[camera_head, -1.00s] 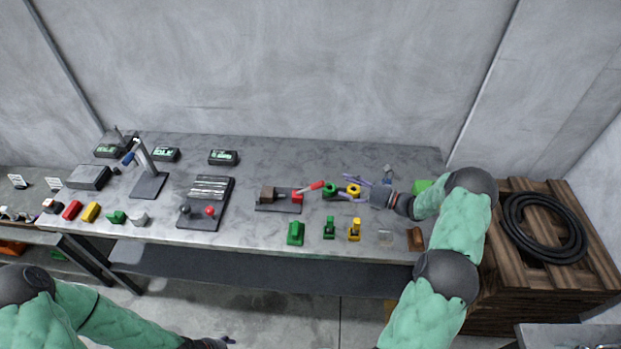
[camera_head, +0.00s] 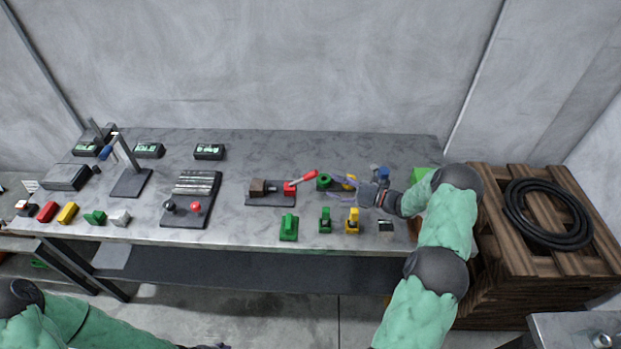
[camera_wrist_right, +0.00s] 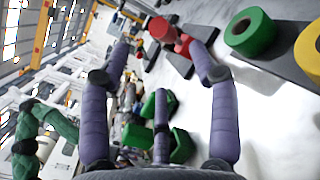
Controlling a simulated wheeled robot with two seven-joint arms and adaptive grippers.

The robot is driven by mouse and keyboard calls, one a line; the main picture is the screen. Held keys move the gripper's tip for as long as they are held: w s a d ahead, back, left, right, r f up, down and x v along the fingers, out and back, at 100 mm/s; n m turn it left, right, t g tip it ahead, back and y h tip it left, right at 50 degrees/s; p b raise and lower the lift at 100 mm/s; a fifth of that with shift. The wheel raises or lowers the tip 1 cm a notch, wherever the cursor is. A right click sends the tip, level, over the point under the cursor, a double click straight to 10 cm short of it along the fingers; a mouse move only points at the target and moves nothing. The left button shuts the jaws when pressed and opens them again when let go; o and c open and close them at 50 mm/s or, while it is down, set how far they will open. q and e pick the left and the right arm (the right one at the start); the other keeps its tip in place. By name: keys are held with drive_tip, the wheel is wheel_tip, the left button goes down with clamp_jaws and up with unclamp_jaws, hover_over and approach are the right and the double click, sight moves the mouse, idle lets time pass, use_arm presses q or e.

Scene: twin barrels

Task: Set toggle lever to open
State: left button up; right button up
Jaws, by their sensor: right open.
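The toggle lever (camera_head: 303,178) has a red grip and rises slanting to the right from a small dark base with a red block (camera_head: 290,188). My right gripper (camera_head: 334,184) is open, its purple fingers just right of the red grip. In the right wrist view the red grip (camera_wrist_right: 160,29) shows end-on beyond the gap between my spread fingertips (camera_wrist_right: 162,52). I see no clear contact. My left arm is at the lower left of the head view; its gripper (camera_head: 212,346) is barely visible at the bottom edge.
Green (camera_head: 324,182) and yellow (camera_head: 349,182) rings lie beside or under my right fingers. Small green and yellow pieces (camera_head: 352,221) stand along the front edge. A two-knob panel (camera_head: 190,200) is to the left. A crate with a black hose (camera_head: 548,213) stands at right.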

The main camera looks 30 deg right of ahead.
sight(310, 174)
drive_tip(key=x, duration=0.9)
drive_tip(key=shift+w+a+b, duration=0.3)
drive_tip(key=shift+b, duration=0.05)
clamp_jaws()
